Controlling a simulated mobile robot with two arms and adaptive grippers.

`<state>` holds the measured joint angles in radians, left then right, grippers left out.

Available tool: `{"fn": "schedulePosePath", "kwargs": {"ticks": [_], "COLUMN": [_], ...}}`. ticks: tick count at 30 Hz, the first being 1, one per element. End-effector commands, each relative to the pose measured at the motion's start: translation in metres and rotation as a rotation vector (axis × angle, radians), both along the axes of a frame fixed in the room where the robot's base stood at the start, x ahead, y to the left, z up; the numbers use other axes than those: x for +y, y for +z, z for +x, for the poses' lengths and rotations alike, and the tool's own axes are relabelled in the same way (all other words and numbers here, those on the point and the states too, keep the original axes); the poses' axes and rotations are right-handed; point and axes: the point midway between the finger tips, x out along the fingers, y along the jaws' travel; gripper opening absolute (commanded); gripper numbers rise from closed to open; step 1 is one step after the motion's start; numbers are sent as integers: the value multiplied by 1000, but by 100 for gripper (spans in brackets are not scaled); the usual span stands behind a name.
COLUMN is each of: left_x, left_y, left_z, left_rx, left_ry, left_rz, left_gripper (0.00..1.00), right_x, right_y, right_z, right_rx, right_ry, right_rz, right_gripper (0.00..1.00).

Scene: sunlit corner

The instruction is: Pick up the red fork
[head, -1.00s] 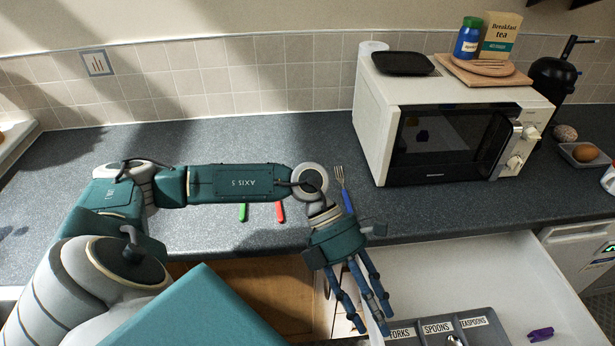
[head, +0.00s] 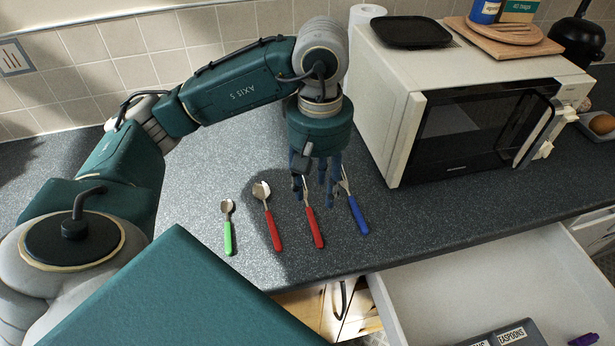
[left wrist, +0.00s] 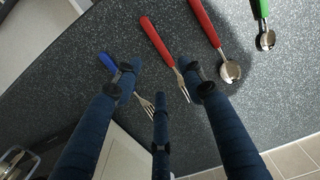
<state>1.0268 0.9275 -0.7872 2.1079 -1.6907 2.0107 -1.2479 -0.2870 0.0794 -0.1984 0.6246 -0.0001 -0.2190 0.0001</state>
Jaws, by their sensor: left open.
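The red fork (head: 314,228) lies on the grey counter, its red handle toward the front edge. In the left wrist view the red fork (left wrist: 157,42) points its metal tines between my fingers. My left gripper (head: 318,185) is open and empty, fingers pointing down over the fork's tine end, which they partly hide in the head view. In the left wrist view the fingers of the left gripper (left wrist: 162,85) are spread, with the tines between two of them. I cannot tell the exact height above the counter. My right gripper is not in view.
A blue fork (head: 357,214) lies close on the right. A red spoon (head: 274,230) and a green spoon (head: 228,236) lie to the left. A microwave (head: 470,125) stands at the back right. An open drawer (head: 480,285) with a labelled tray (head: 505,336) is below the counter's edge.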

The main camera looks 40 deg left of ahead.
Motion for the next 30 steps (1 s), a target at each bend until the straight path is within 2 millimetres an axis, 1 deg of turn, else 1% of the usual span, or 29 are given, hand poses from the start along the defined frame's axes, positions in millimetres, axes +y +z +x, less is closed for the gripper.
{"fn": "schedulePosePath", "kwargs": {"ticks": [1,4,7,10,13,17,18,21,24,29,30], "left_x": [0,1,1,2,5,11,9,9,9,9,9], "left_y": [-9,-22,-32,-37,-46,-65,-72,-83,-87,-87,-87], "left_z": [-1,-1,-1,0,0,2,2,3,3,3,3], "left_rx": [5,5,3,1,5,7,6,3,1,0,0], "left_ry": [0,1,2,2,4,3,1,1,1,1,1], "left_rz": [-1,0,0,0,2,2,0,0,-1,0,0], "left_gripper": [41,41,41,41,41,41,41,41,41,41,37], "right_x": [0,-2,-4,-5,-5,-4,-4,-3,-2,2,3], "right_y": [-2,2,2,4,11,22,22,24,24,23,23], "right_z": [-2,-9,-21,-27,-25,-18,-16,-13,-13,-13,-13], "right_rx": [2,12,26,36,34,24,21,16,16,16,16], "right_ry": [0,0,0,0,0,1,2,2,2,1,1], "right_rz": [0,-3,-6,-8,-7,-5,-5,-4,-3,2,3], "right_gripper": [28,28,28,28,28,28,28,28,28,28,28]}}
